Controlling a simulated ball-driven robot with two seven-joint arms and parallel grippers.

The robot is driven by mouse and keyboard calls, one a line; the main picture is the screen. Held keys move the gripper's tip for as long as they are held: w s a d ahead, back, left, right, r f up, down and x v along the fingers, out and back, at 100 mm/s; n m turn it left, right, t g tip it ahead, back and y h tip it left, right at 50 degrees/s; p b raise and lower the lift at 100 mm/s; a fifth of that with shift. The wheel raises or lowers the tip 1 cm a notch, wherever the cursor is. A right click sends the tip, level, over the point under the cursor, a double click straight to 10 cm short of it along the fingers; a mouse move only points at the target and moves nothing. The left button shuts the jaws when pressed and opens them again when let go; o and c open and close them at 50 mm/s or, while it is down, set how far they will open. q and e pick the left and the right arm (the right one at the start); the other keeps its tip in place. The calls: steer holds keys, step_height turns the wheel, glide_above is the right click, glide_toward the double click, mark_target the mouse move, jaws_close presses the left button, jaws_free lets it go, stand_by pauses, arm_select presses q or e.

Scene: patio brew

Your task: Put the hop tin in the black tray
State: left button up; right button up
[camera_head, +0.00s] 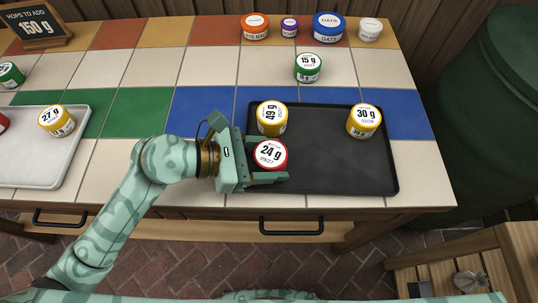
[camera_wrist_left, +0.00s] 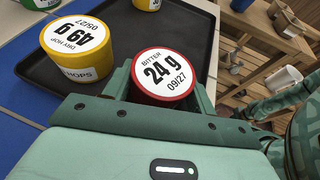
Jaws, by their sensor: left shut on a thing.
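My left gripper (camera_head: 272,162) is shut on a red-rimmed tin with a white lid marked 24 g (camera_head: 270,153), which also shows between the fingers in the left wrist view (camera_wrist_left: 161,74). It is over the left front part of the black tray (camera_head: 325,178); I cannot tell whether its base touches the tray. A yellow 49 g tin (camera_head: 270,118) stands in the tray just behind it, with HOPS on its side in the wrist view (camera_wrist_left: 78,48). A yellow 30 g tin (camera_head: 364,121) stands at the tray's right. My right gripper is out of view.
A pale tray (camera_head: 42,170) with a yellow 27 g tin (camera_head: 57,121) is at left. A green 15 g tin (camera_head: 308,67) stands behind the black tray. Several tins line the back, including a blue oats tin (camera_head: 328,27). A sign (camera_head: 36,26) reads hops to add 150 g.

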arm_select(q)
steer(key=shift+r, duration=0.15)
steer(key=o, duration=1)
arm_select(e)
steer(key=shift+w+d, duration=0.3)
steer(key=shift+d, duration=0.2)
